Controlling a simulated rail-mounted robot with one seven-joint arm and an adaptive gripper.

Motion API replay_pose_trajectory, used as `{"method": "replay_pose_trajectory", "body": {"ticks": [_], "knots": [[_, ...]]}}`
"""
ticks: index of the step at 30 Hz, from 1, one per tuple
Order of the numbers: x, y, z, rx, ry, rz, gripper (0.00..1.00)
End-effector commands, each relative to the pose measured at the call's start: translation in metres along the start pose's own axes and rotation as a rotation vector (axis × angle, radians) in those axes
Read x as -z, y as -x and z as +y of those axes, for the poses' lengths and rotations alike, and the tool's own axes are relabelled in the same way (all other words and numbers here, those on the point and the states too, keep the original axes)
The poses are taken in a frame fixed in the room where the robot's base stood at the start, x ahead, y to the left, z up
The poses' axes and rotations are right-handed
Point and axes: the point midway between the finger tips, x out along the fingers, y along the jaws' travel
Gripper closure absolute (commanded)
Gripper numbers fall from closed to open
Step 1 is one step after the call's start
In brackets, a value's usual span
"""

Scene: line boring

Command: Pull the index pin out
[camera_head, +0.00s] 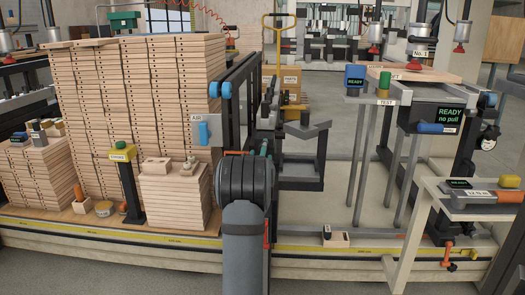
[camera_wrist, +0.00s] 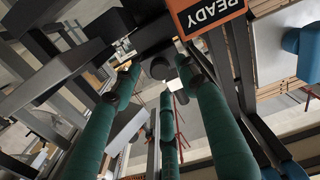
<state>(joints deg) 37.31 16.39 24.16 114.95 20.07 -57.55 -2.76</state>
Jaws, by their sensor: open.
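My gripper (camera_wrist: 160,82) shows in the wrist view as long dark green fingers, spread apart with nothing clearly held between them. A dark round knob-like part (camera_wrist: 159,68) shows between and beyond the fingertips, on a dark machine frame. I cannot tell whether it is the index pin, or whether any finger touches it. In the head view my arm reaches toward the dark machine frame (camera_head: 234,92) in the middle and hides most of my gripper and the spot in front of it. No index pin can be made out for sure there.
An orange READY sign (camera_wrist: 207,14) is close by in the wrist view. Tall stacks of wooden boards (camera_head: 135,100) stand left of the machine, beside a plate marked AIR (camera_head: 196,132). A test stand (camera_head: 385,101) and a small side table (camera_head: 470,210) stand at the right.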

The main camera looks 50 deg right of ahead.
Motion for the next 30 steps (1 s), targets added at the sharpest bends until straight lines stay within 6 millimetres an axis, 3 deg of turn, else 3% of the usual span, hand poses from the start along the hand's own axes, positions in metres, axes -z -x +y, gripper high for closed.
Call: {"method": "replay_pose_trajectory", "body": {"ticks": [7, 18, 30], "knots": [[0.0, -0.026, 0.0, 0.0, -0.001, 0.0, 0.57], [0.0, -0.03, 0.0, 0.0, -0.001, -0.001, 0.58], [0.0, -0.03, 0.0, 0.0, -0.001, -0.001, 0.81]]}}
